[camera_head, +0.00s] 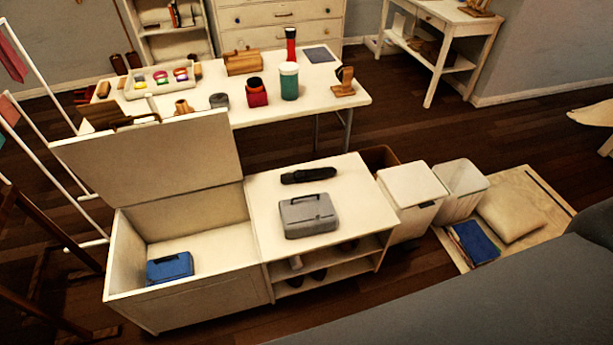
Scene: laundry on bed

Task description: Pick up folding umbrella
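A black, elongated object that looks like the folding umbrella (308,175) lies flat on the white cabinet top (265,215), behind a grey case. It lies roughly left to right and nothing covers it. Neither of my grippers shows in the head view.
A grey case (308,215) sits in front of the umbrella. To the left, an open white chest (125,255) with a raised lid (150,160) holds a blue box (170,268). A cluttered table (345,95) stands behind. White bins (412,190) stand right; a grey surface fills the lower right.

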